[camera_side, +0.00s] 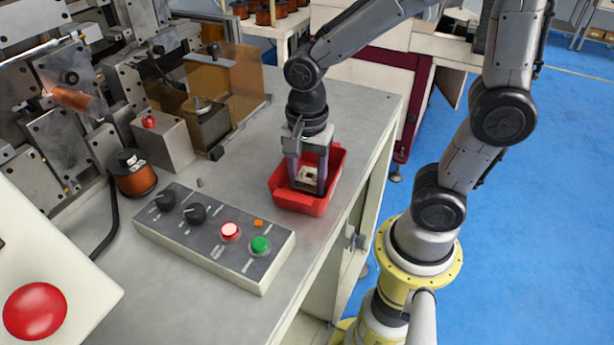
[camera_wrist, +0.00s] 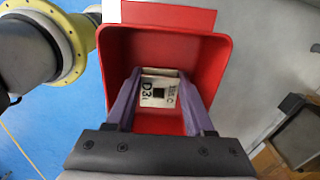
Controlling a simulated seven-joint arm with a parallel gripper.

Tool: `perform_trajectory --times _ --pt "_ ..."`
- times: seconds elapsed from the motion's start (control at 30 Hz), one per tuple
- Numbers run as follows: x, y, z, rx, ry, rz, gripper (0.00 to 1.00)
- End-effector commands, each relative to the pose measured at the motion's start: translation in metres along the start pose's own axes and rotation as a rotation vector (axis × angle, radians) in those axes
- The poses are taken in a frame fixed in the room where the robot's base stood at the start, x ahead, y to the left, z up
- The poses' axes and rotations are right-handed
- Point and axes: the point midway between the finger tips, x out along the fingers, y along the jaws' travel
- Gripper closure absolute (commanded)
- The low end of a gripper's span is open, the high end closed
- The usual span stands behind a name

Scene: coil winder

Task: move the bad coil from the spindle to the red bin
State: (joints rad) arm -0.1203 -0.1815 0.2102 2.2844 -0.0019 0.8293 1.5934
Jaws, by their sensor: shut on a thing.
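My gripper (camera_side: 308,186) points down into the red bin (camera_side: 298,203) near the right edge of the bench in the side view. Its fingers are shut on a pale, square-ended coil (camera_side: 309,174), held inside the bin's opening. I cannot tell whether the coil touches the floor.
A control box (camera_side: 214,236) with knobs and red and green buttons lies in front of the bin. The winding machine (camera_side: 60,150) fills the left, with a copper wire spool (camera_side: 134,174) beside it. An amber guard panel (camera_side: 228,85) stands behind. Bare bench lies left of the bin.

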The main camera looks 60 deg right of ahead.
Motion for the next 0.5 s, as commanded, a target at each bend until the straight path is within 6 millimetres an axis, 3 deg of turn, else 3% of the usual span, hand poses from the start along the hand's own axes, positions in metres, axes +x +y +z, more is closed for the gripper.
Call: perform_trajectory --times 0.23,0.27,0.4,0.5 --pt "0.0034 -0.0002 0.0 0.0 0.0 -0.001 0.98" --pt "0.0033 -0.0003 0.0 0.0 0.0 -0.001 0.43" --pt "0.0031 -0.0003 0.0 0.0 0.0 -0.001 0.18" --pt "0.003 -0.0003 0.0 0.0 0.0 -0.001 0.17"
